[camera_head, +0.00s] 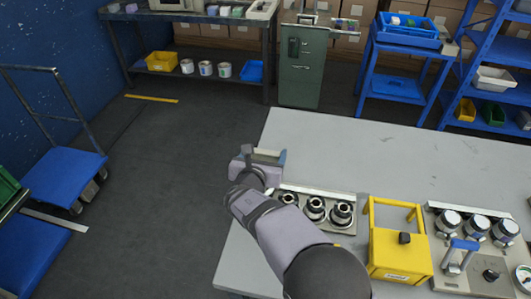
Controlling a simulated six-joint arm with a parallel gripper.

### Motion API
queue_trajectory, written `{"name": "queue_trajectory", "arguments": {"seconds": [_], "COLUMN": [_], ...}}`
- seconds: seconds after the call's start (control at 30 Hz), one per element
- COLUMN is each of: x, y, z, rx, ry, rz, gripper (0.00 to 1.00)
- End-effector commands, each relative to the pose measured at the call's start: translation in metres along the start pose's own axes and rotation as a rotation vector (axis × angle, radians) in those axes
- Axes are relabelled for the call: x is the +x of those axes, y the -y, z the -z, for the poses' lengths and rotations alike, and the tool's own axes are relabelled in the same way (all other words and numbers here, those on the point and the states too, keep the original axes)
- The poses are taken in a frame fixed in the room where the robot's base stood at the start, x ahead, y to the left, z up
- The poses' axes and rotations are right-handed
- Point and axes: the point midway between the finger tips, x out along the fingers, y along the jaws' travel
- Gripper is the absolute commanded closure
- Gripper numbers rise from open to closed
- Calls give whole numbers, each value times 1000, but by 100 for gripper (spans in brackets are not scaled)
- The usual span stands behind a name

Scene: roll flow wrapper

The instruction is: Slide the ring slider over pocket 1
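My gripper (262,157) is at the left edge of the grey table, left of and above a steel plate (346,197). A pale bar shows at its fingers; I cannot tell if it is held or how far apart the fingers are. The plate carries three dark round fittings (315,209) in a row, partly hidden by my arm. I cannot tell which part is the ring slider or which place is pocket 1.
A yellow box frame (399,257) with a black knob stands between the plate and the panel. The far part of the table (380,150) is clear. Beyond it are a green cabinet (303,77), a blue cart (392,85) and shelves. A blue trolley (65,175) stands at the left.

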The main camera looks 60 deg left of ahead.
Motion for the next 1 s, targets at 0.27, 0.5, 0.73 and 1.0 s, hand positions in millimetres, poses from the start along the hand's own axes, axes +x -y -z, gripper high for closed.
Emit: {"name": "queue_trajectory", "arguments": {"seconds": [0.27,0.5,0.73,1.0], "x": [3,3,1,0], "y": [22,63,84,85], "z": [3,3,0,-2], "rx": [2,3,1,0], "ry": [3,5,4,3], "rz": [2,2,1,0], "gripper": [70,70,70,70]}}
